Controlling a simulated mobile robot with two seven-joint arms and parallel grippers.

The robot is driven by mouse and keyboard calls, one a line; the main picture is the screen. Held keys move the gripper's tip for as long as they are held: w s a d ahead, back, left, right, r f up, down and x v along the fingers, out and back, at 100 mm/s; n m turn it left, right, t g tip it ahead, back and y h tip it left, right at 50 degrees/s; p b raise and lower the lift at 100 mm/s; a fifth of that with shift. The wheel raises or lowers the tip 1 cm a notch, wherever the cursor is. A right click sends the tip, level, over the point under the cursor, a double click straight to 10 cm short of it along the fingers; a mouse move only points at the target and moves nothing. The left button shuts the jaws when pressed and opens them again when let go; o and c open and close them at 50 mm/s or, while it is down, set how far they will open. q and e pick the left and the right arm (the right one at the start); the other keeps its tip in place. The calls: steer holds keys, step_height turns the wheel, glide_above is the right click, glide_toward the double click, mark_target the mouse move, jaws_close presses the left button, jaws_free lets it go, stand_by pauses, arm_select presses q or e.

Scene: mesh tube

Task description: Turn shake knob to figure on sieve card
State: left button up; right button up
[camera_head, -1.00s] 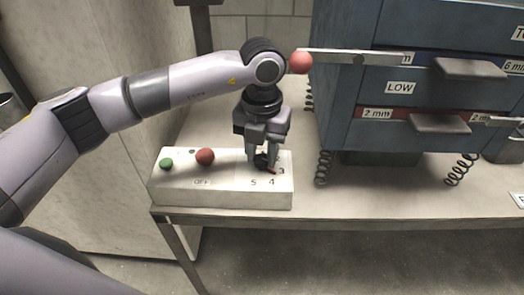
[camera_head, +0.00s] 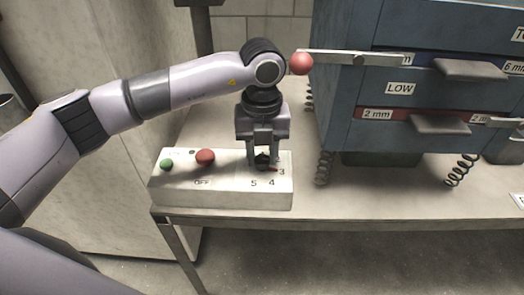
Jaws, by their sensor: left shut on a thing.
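A white control box (camera_head: 225,196) sits at the front left of the bench. Its black shake knob (camera_head: 262,160) is near the right end, with the figures 3, 4 and 5 readable around it. A small red mark on the knob shows on the right, toward the 3; the exact setting is hard to tell. My left gripper (camera_head: 263,163) points down from above and is shut on the knob, hiding much of it and other figures. A white card edge (camera_head: 518,199) shows at the right border; I cannot tell whether it is the sieve card. My right gripper is not in view.
A green button (camera_head: 166,164) and a red button (camera_head: 205,157) are on the box's left half, with OFF below. The blue sieve stack (camera_head: 360,100) stands on springs at right. A red ball-ended lever (camera_head: 301,63) is close to my left arm.

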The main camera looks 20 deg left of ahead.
mark_target(261, 159)
arm_select(q)
steer(key=shift+r, duration=0.1)
steer(key=o, duration=1)
steer(key=shift+o, duration=0.2)
step_height(261, 159, up, 7)
steer(key=shift+r, duration=0.1)
steer(key=shift+s, duration=0.1)
